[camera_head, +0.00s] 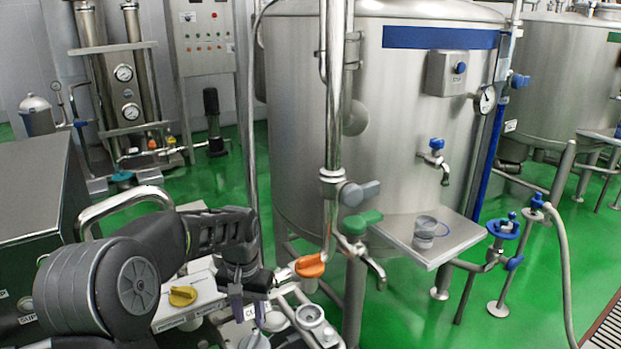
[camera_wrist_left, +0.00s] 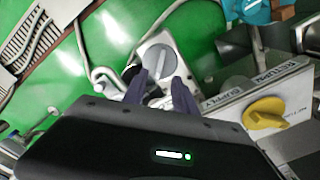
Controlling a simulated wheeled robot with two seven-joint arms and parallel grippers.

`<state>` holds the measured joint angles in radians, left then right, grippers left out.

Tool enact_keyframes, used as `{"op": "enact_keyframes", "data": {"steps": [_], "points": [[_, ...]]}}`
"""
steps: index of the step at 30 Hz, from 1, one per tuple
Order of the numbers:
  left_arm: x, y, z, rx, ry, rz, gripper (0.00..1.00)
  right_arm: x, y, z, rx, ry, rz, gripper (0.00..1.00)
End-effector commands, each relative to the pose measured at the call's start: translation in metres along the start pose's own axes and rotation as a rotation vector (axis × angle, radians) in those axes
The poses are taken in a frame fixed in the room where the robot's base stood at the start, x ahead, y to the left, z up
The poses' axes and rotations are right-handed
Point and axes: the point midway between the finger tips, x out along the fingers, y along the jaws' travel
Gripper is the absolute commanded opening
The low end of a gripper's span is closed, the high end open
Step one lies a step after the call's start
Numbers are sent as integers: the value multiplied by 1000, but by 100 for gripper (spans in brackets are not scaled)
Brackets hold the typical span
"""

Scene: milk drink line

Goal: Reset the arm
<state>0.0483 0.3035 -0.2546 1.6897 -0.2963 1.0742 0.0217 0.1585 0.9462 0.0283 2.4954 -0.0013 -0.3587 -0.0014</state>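My left arm (camera_head: 120,275) comes in from the lower left in the head view. My left gripper (camera_head: 247,312) points down over the pipework at the lower middle. In the left wrist view its two dark fingers (camera_wrist_left: 160,88) are apart, with nothing seen held between them. A grey rotary knob on a pale plate (camera_wrist_left: 158,62) lies just beyond the fingertips; I cannot tell if they touch it. My right gripper is in neither view.
A yellow knob (camera_head: 183,296) and an orange valve handle (camera_head: 310,266) are close to the left gripper. A large steel tank (camera_head: 400,130) stands behind, with a cup (camera_head: 424,232) on its side shelf (camera_head: 455,240).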

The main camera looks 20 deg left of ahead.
Motion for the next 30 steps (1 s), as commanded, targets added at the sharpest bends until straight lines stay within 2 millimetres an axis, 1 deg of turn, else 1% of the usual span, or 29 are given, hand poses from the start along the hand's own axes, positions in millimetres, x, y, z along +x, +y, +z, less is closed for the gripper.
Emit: {"op": "enact_keyframes", "data": {"steps": [5, 8, 11, 12, 14, 16, 17, 18, 20, 21, 23, 24, 26, 27, 29, 30], "points": [[0, 0, -5, 1, 20, 1, 34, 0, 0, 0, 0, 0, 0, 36], [0, 2, -20, 0, 86, 8, 34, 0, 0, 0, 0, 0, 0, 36], [9, 15, -40, 3, 185, 36, 34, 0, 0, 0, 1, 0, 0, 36], [17, 26, -47, 9, 228, 55, 34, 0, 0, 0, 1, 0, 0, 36], [39, 51, -52, 23, 278, 91, 34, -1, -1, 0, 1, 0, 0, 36], [73, 86, -49, 38, 323, 142, 34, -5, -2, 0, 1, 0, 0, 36], [90, 103, -43, 43, 336, 165, 34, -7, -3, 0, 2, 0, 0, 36], [113, 124, -31, 44, 346, 195, 34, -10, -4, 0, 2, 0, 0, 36], [144, 154, -6, 42, 347, 236, 34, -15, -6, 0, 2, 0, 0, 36], [164, 172, 16, 39, 340, 260, 34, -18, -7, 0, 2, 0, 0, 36], [188, 194, 52, 31, 318, 291, 34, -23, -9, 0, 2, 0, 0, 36], [202, 207, 79, 25, 295, 307, 34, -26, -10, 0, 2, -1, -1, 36], [218, 222, 120, 17, 252, 326, 34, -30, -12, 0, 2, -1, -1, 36], [226, 230, 146, 16, 218, 336, 34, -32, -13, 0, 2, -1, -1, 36], [234, 238, 181, 14, 165, 347, 34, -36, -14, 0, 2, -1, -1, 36], [237, 243, 202, 16, 128, 353, 34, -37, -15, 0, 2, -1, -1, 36]]}}
